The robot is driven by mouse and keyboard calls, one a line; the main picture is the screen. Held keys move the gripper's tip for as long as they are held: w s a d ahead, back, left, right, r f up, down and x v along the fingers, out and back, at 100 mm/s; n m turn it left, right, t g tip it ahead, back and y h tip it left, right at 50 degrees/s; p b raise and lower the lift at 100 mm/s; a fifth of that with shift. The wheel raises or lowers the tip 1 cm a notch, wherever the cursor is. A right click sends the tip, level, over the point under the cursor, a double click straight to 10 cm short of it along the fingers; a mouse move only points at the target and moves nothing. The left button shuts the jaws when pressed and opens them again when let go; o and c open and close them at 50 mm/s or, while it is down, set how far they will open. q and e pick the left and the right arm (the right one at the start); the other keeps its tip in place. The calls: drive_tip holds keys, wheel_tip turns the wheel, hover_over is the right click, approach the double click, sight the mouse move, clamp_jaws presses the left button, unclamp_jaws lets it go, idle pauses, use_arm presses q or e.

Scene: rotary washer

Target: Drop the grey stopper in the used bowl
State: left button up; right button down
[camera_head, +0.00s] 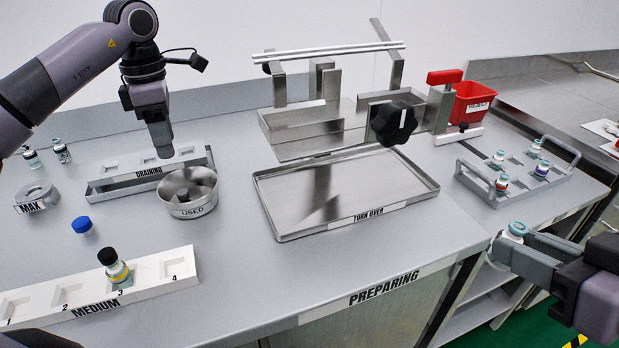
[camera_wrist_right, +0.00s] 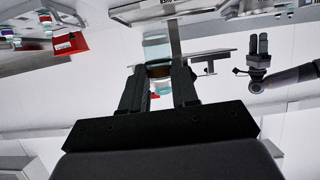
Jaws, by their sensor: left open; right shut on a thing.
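The used bowl (camera_head: 193,211) is a round metal bowl labelled USED, with a raised piece in its middle, left of centre in the head view. My left gripper (camera_head: 163,148) is open and points down just behind and left of the bowl, over the draining rack; it also shows in the right wrist view (camera_wrist_right: 258,50). I cannot make out a grey stopper in either view; the inside of the bowl is only partly visible. My right gripper (camera_head: 512,252) is shut on a small vial with a light blue top (camera_head: 517,229), held off the right front of the bench. The vial also shows in the right wrist view (camera_wrist_right: 157,47).
A white MEDIUM rack (camera_head: 150,271) holds a black-capped vial (camera_head: 114,266); a blue cap (camera_head: 82,225) lies nearby. The turn-over tray (camera_head: 345,190) is empty. A vial rack (camera_head: 487,194) and red bin (camera_head: 472,103) are at right.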

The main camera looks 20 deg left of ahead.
use_arm(q)
drive_tip(key=shift+r, duration=2.3)
